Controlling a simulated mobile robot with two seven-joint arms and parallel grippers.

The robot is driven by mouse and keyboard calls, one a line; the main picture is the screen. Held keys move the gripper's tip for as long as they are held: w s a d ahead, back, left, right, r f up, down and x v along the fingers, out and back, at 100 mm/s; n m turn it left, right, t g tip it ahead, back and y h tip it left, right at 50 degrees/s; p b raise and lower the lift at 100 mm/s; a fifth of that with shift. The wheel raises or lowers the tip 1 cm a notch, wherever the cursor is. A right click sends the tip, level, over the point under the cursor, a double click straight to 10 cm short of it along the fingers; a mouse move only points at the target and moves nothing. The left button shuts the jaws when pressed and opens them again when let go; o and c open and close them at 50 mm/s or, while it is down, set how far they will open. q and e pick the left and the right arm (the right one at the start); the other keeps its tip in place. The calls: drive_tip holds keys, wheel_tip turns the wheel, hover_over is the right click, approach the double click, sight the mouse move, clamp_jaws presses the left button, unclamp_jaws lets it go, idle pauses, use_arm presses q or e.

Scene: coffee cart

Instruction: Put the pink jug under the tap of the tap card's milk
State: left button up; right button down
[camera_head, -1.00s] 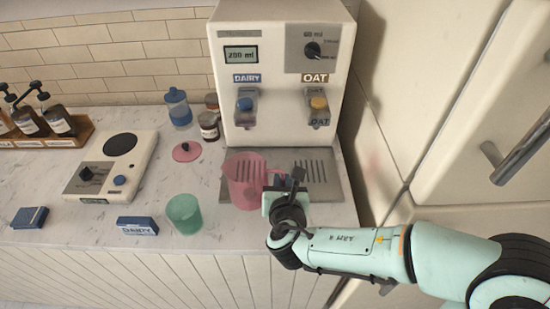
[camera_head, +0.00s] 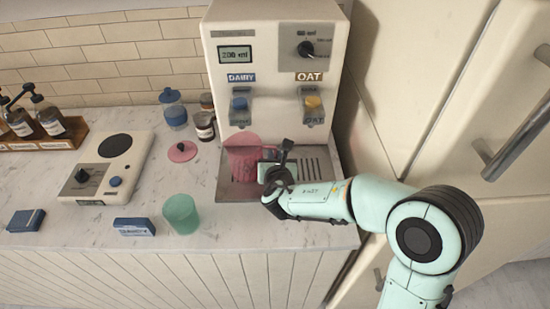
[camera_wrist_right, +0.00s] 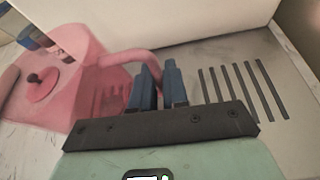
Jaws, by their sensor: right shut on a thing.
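The translucent pink jug (camera_head: 243,158) stands upright over the left part of the metal drip tray (camera_head: 225,188), below the DAIRY tap (camera_head: 240,104). Whether its base touches the tray is hard to tell. My right gripper (camera_head: 277,165) is at the jug's right side. In the right wrist view its blue fingers (camera_wrist_right: 157,88) are shut on the handle of the pink jug (camera_wrist_right: 85,75). The OAT tap (camera_head: 312,104) with its yellow knob is to the right. The blue tap card (camera_head: 134,227) reads DAIRY and lies at the counter's front. My left gripper is not in view.
A green cup (camera_head: 181,214) stands on the counter left of the tray. A pink lid (camera_head: 182,151), jars (camera_head: 204,124) and a scale (camera_head: 108,170) are further left. A cabinet wall (camera_head: 385,90) closes in the right side. The tray's right half is clear.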

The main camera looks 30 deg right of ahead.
drive_tip(key=shift+r, duration=0.1)
drive_tip(key=c, duration=1.1)
unclamp_jaws()
drive_tip(key=v, duration=1.2)
drive_tip(key=shift+a, duration=0.1)
